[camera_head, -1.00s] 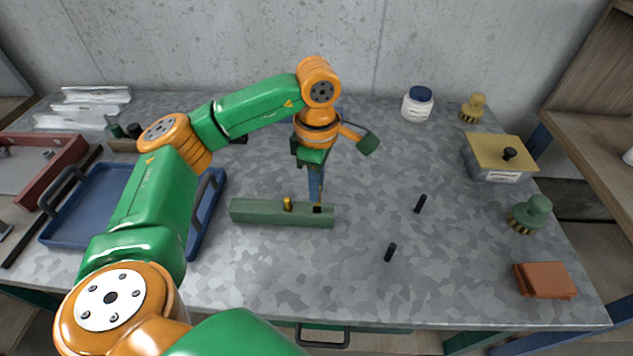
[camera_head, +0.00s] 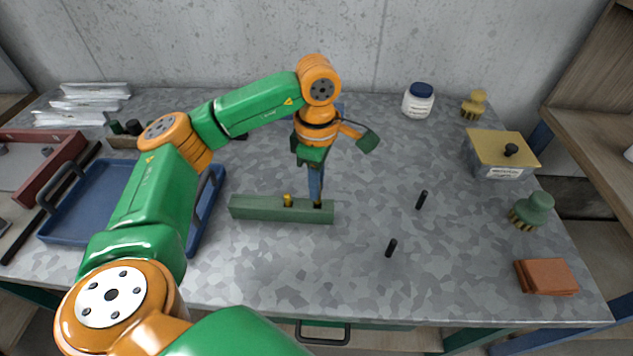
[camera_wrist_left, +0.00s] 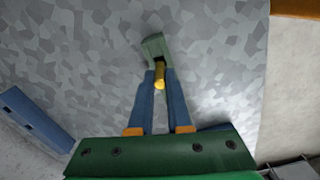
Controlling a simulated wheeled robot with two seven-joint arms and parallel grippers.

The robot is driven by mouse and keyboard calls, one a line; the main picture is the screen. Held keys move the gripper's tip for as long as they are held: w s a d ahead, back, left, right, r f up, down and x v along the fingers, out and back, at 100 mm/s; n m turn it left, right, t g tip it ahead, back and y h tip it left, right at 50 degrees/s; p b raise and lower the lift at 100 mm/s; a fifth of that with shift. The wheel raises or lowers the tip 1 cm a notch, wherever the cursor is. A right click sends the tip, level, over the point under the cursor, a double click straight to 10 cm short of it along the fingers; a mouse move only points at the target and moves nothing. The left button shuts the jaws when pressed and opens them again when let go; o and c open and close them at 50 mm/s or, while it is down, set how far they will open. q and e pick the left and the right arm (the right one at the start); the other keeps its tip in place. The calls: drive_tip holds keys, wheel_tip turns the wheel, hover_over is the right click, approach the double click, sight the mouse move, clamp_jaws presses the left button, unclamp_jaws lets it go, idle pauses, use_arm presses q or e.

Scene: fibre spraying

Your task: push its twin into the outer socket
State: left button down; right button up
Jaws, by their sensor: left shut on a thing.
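A long green block (camera_head: 255,209) lies on the table, and one end also shows in the wrist view (camera_wrist_left: 153,46). A yellow peg (camera_head: 287,200) stands in it near mid-length. My left gripper (camera_head: 317,203) points down at the block's right end, where the outer socket is. Its blue fingers are shut on a second yellow peg (camera_wrist_left: 160,77), seen between the fingertips in the wrist view. The peg's lower end and the socket are hidden, so I cannot tell how deep it sits. My right gripper is not in view.
Two black pegs (camera_head: 421,200) (camera_head: 391,248) stand right of the block. A blue tray (camera_head: 75,238) lies to the left. The table in front of the block is clear.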

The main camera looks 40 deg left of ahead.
use_arm(q)
drive_tip(key=shift+f+b, duration=1.6)
drive_tip(key=shift+f, duration=0.3)
drive_tip(key=c, duration=0.8)
unclamp_jaws()
drive_tip(key=shift+r, duration=0.4)
wheel_tip(320, 180, up, 6)
drive_tip(key=shift+r+p, duration=0.25)
drive_tip(key=shift+p, duration=0.1)
